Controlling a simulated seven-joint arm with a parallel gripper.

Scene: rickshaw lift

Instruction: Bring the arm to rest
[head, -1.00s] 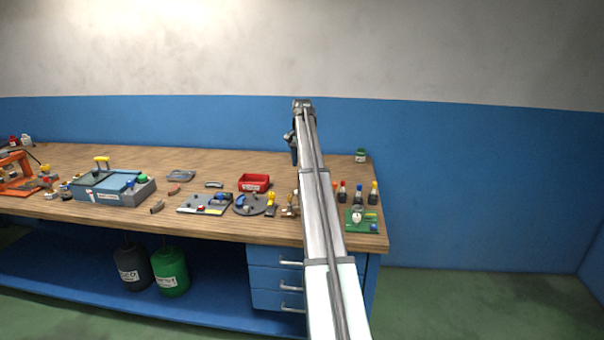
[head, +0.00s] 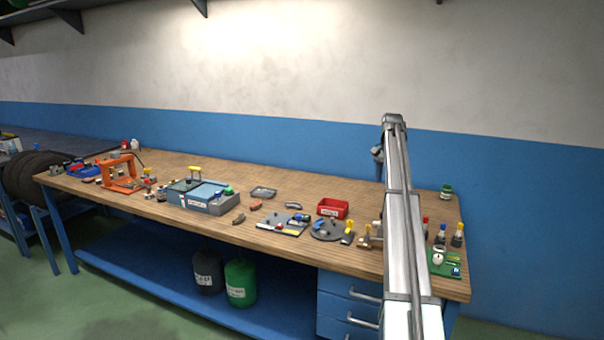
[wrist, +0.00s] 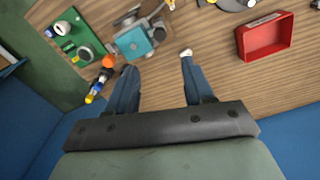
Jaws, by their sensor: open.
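My arm (head: 403,215) reaches up and away over the right end of the wooden workbench (head: 280,187). My gripper (head: 377,155) hangs at its far end, small and partly unclear in the head view. In the wrist view my gripper (wrist: 157,65) has its two blue fingers spread apart. Bare wood shows between them and nothing is held. A teal block fixture (wrist: 135,42) lies just beyond the fingertips in that picture. I cannot tell the fingers' height above the bench.
A red bin (head: 333,208), a blue-grey box (head: 203,197) and an orange frame (head: 120,173) stand on the bench. A green board (head: 445,262) and several small bottles are at the right end, near my arm. A blue wall rises behind.

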